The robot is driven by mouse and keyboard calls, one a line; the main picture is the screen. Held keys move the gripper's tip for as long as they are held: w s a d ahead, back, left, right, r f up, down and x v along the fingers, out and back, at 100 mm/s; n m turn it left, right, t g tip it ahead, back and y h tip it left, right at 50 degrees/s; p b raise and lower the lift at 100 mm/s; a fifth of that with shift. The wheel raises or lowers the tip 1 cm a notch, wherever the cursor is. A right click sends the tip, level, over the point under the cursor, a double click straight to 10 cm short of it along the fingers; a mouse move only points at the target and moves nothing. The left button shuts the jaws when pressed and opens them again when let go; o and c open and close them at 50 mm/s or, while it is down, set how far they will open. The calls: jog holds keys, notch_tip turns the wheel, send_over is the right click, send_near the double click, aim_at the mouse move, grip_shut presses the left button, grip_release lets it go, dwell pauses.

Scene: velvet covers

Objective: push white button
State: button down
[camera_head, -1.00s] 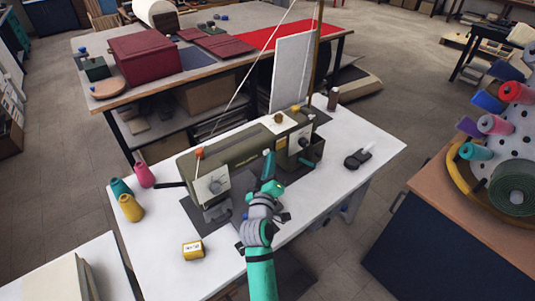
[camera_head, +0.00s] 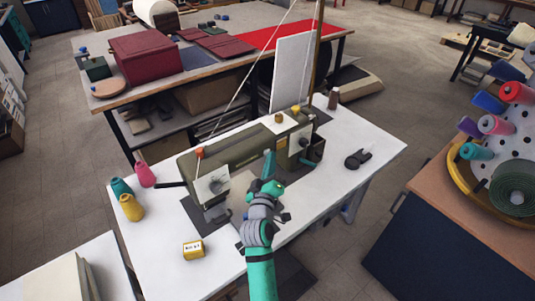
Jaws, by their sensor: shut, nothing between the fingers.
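An olive-green sewing machine (camera_head: 235,153) stands on a white table. Its left end has a pale face plate (camera_head: 213,184) with a dark round centre. Its right end has another pale plate (camera_head: 299,139) with a dark knob. I cannot make out a separate white button at this size; it may be too small or hidden by my arm. My teal and grey gripper (camera_head: 268,166) is shut and empty. In the picture its tip overlaps the front of the machine, between the two ends. I cannot tell whether it touches the machine.
Teal, pink and yellow thread cones (camera_head: 132,208) stand at the table's left. A yellow box (camera_head: 193,250) lies at the front, and a dark object (camera_head: 357,158) lies at the right. A thread stand pole (camera_head: 316,50) rises behind the machine. The table's right front is clear.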

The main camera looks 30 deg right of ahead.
jog(key=shift+s+d, duration=0.15)
jog(key=shift+s, duration=0.3)
jog(key=shift+s+d, duration=0.15)
jog(key=shift+s, duration=2.8)
jog(key=shift+s, duration=0.15)
jog(key=s+a+f+y, duration=0.2)
jog(key=s+a+f, duration=0.1)
jog(key=a, duration=0.4)
jog(key=s+a+f+t+y, duration=0.1)
jog(key=s+a+f, duration=0.3)
jog(key=a, duration=0.4)
jog(key=s+a+f+y, duration=0.3)
jog(key=s+a+f, duration=0.1)
jog(key=a+f, duration=0.2)
jog(key=shift+a+t, duration=0.4)
jog(key=shift+a, duration=0.45)
jog(key=s+a+y, duration=0.2)
jog(key=s+a, duration=0.2)
jog(key=s, duration=0.3)
jog(key=s+a+r+m+y, duration=0.1)
jog(key=s+a+y, duration=0.1)
jog(key=s+a, duration=0.3)
jog(key=s+a+y, duration=0.2)
jog(key=s+a, duration=0.2)
jog(key=s, duration=0.7)
jog(key=shift+a+r+m+g, duration=0.25)
jog(key=shift+m+g, duration=0.05)
